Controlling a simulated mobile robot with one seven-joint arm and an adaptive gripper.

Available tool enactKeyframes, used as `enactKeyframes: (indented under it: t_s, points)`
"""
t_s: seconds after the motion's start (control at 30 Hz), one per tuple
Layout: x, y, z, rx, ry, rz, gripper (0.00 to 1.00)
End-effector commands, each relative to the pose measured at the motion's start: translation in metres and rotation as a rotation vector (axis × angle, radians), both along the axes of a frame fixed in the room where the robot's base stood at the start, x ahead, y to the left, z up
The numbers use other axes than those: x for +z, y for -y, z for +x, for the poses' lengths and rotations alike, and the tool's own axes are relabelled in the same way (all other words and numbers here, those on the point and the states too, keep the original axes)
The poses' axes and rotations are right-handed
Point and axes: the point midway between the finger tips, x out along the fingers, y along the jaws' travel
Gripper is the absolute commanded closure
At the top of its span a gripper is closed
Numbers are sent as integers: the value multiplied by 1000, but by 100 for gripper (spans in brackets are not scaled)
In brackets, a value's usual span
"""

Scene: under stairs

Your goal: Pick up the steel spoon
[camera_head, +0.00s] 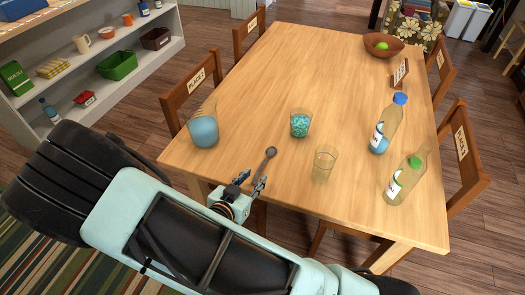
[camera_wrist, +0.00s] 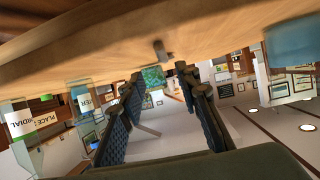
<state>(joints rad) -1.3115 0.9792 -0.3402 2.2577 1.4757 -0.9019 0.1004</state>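The steel spoon (camera_head: 270,153) lies on the wooden table (camera_head: 330,60) near its front edge, its bowl pointing away from me and its handle running back toward my gripper (camera_head: 252,181). My gripper is open at the table's front edge, with its two fingers apart on either side of the handle's near end. In the wrist view the picture is upside down, with the table edge across the top. There, my gripper (camera_wrist: 158,85) shows two spread dark fingers, and a small grey-brown end, seemingly the spoon (camera_wrist: 161,51), shows between their tips. I cannot tell whether either finger touches it.
A clear glass (camera_head: 325,163) stands right of the spoon, and a glass with blue-green contents (camera_head: 300,124) stands behind it. Two bottles (camera_head: 382,128) (camera_head: 405,180) stand at right. Chairs (camera_head: 190,95) surround the table. The table's middle is clear.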

Motion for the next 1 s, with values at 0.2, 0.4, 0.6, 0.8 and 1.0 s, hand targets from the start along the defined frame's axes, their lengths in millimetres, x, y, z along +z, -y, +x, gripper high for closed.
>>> enactKeyframes:
  t_s: [0.2, 0.4, 0.6, 0.8, 1.0]
  points:
    - [-11, 10, 23, 0, 0, -1, 70]
    - [-13, 13, 35, -1, 1, -2, 70]
    - [-23, 20, 63, -1, -1, -4, 70]
    - [-27, 24, 74, 1, 1, -1, 70]
    - [-27, 24, 73, 1, 0, 0, 78]
